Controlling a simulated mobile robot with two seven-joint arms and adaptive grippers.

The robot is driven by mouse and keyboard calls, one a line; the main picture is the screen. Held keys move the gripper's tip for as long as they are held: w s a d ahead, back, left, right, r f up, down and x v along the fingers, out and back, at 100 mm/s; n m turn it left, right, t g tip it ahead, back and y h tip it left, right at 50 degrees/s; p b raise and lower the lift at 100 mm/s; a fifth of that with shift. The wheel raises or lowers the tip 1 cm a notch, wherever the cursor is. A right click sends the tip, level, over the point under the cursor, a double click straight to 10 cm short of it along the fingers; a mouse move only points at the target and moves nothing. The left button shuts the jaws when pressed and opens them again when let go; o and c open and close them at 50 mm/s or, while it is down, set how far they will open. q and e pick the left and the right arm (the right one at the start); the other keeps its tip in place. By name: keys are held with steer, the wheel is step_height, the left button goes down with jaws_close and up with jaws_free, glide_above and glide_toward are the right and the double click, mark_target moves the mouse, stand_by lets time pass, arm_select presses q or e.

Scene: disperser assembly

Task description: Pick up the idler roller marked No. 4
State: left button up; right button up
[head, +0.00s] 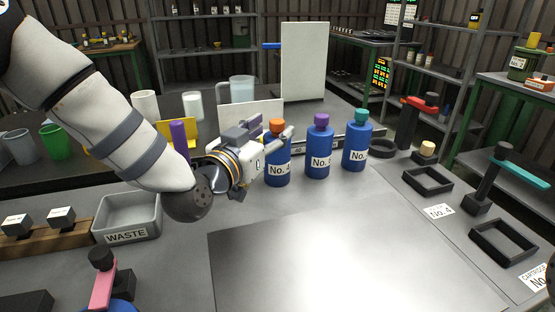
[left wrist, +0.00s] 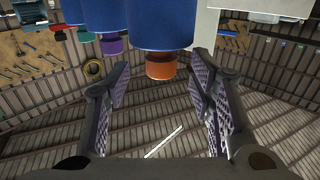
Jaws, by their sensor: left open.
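Three blue bottle-shaped pieces with white "No." labels stand in a row on the bench: an orange-capped one (head: 277,174), a purple-capped one (head: 318,158) and a teal-capped one (head: 356,147). Their numbers are too small or covered to read surely. I cannot tell which thing is the idler roller. My left gripper (head: 268,142) is open beside the orange-capped piece and partly covers it. In the left wrist view, its orange cap (left wrist: 161,70) shows between the spread fingers, apart from both pads. My right gripper is not in view.
A grey waste bin (head: 127,237) stands at left. A "No. 4"-like label (head: 438,211) lies by black square frames (head: 428,181) at right. A white panel (head: 252,113) stands behind the gripper. The metal plate (head: 340,260) in front is clear.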

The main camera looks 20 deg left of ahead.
mark_target(273, 127)
arm_select(q)
steer(key=w, duration=0.3)
steer(key=shift+w+d+f, duration=0.1)
steer(key=shift+w+d, duration=0.15)
steer(key=shift+d, duration=0.05)
jaws_close()
steer(key=shift+r, duration=0.2)
